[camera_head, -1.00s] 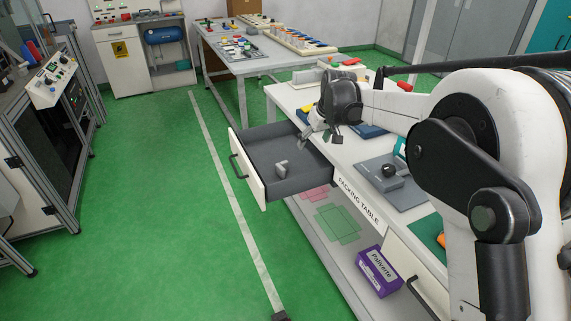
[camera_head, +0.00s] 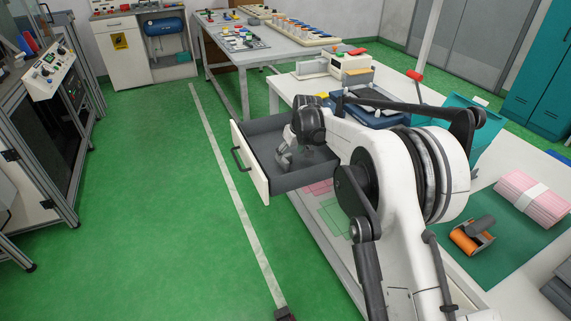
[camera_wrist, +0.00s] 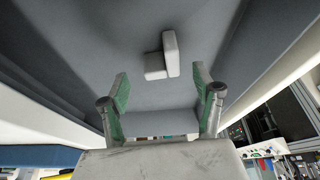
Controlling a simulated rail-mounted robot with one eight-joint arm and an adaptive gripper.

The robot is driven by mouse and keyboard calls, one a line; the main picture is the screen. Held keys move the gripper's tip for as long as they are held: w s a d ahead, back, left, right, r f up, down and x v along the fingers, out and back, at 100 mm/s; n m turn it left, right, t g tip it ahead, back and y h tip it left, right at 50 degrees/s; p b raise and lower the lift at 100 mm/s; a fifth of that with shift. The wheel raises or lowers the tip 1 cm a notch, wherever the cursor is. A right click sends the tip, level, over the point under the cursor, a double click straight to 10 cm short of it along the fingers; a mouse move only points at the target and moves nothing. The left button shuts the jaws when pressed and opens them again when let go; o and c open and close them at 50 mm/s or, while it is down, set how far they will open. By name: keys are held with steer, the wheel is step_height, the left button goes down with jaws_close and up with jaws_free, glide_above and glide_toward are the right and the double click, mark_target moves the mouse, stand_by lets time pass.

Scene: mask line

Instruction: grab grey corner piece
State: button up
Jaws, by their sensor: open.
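The grey corner piece (camera_wrist: 170,52) lies on the floor of the open drawer. In the wrist view it is L-shaped and sits just beyond the fingertips, slightly right of centre. My gripper (camera_wrist: 160,82) is open and empty, with green pads on its two fingers, one on each side of the line to the piece. In the head view my gripper (camera_head: 287,160) is over the drawer (camera_head: 262,182), tilted downward. The piece cannot be made out in the head view, where my gripper and wrist cover that area.
The drawer's walls surround the gripper, with its white front (camera_head: 250,166) and dark handle to the left. The packing table (camera_head: 285,88) stands right of and behind the drawer, holding a blue tray (camera_head: 377,118) and a green mat (camera_head: 470,255). Green floor lies open to the left.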

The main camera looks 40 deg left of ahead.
mark_target(287, 157)
steer(key=shift+b+x, duration=0.65)
steer(key=shift+x, duration=2)
steer(key=shift+a+r, duration=0.1)
steer(key=shift+a, duration=0.05)
steer(key=c, duration=0.9)
